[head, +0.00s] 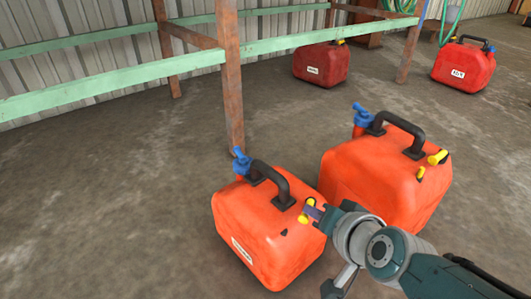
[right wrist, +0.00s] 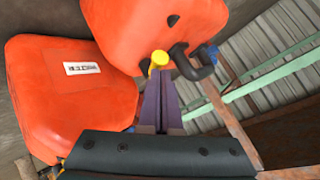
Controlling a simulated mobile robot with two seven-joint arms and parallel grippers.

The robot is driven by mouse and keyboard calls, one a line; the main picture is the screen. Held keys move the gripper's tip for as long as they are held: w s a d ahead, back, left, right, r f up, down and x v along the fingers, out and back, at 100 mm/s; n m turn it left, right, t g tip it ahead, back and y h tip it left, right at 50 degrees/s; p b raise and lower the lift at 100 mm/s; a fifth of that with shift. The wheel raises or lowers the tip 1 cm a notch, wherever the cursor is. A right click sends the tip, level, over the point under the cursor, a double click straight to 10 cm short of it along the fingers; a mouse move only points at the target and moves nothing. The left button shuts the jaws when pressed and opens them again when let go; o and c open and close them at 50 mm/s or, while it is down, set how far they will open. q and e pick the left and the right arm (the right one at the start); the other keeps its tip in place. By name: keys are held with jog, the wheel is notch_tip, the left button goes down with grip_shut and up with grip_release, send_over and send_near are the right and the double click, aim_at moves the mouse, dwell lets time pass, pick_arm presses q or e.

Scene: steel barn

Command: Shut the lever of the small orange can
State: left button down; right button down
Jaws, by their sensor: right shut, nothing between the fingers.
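The small orange can (head: 262,238) stands upright on the floor in the head view. It has a black handle (head: 283,187), a blue tap-like fitting (head: 241,163) at its far end and yellow fittings (head: 303,219) at its near end. My right gripper (head: 314,211) is shut and empty, right beside the yellow fittings. In the right wrist view the purple fingers (right wrist: 160,80) point at a yellow fitting (right wrist: 158,60) on the small can (right wrist: 135,25); I cannot tell whether they touch. The exact angle of the lever is unclear. My left gripper is not in view.
A larger orange can (head: 365,185) stands close on the right, with its own blue and yellow fittings. Two red cans, one (head: 321,64) at the back and one (head: 464,65) at the right, stand farther off. A rusty post (head: 230,85) with green rails rises just behind. Floor at left is clear.

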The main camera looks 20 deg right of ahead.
jog(key=shift+w+a, duration=0.15)
jog(key=shift+a, duration=0.45)
jog(key=shift+w+d+b, duration=0.4)
jog(key=shift+w+d, duration=0.15)
jog(key=shift+d, duration=0.35)
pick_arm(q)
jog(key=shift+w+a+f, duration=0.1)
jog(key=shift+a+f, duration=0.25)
pick_arm(e)
jog(key=shift+d, duration=0.1)
